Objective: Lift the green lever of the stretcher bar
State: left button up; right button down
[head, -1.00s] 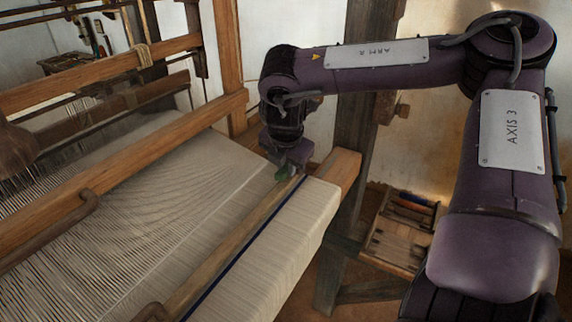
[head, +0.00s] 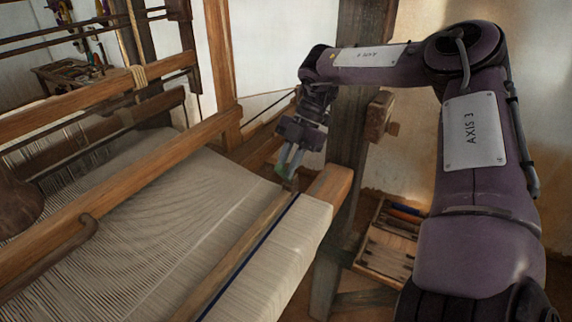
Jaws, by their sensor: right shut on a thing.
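The stretcher bar (head: 236,255) is a wooden strip lying across the pale cloth (head: 285,240), beside a dark blue stripe. The right gripper points down and is shut on the lever. The fingers partly hide the lever, so its exact angle is hard to tell. My left gripper is not in view.
The loom's wooden beams (head: 130,188) cross the left side above the stretched warp threads. A thick wooden post (head: 357,120) stands just behind my right gripper. A wooden tray (head: 390,245) with tools sits low at the right.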

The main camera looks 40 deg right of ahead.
jog(key=shift+w+d+r+y, duration=0.15)
jog(key=shift+d+y, duration=0.2)
jog(key=shift+y, duration=0.2)
jog(key=shift+w+d+r+y, duration=0.1)
jog(key=shift+d+y, duration=0.25)
jog(key=shift+y, duration=0.2)
jog(key=shift+g, duration=0.3)
jog(key=c, duration=1.3)
grip_release()
jog(key=shift+s, duration=0.1)
notch_tip(320, 180, up, 20)
jog(key=b, duration=0.3)
jog(key=shift+b, duration=0.4)
jog(key=shift+f, duration=0.1)
